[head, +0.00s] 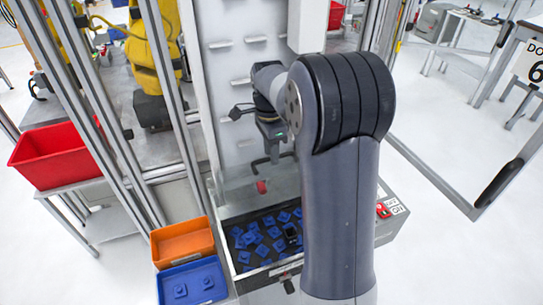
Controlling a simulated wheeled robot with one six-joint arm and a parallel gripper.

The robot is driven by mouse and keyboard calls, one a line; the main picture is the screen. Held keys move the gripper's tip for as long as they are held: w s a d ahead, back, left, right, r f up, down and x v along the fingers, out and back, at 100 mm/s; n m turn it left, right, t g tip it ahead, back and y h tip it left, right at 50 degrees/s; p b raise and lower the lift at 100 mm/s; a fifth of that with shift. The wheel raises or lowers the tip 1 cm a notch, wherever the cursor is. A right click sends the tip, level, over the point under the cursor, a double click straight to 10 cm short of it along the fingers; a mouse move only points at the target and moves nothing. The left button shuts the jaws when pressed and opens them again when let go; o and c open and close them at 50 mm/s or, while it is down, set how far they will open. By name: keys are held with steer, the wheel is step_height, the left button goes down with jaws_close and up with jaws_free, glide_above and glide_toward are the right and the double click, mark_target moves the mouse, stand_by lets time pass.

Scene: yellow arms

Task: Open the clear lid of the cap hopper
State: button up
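The cap hopper (233,273) is a grey-walled bin at the foot of the white panel, with several blue caps (258,238) inside. A pale, see-through area (236,192) above its back part looks like the clear lid, but its edges and tilt are hard to make out. A small red knob (262,187) shows in front of it. My gripper (272,162) is above and slightly right of the knob, pointing down. Its thin dark fingers look spread, with nothing between them. My arm hides the hopper's right part.
An orange bin (183,243) and a blue tray (192,285) with caps stand left of the hopper. A red switch (383,210) with a label is at the hopper's right. White floor is open at right.

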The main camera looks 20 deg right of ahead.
step_height(320, 180, up, 9)
steer(key=shift+w+b, duration=0.3)
steer(key=shift+b, duration=0.1)
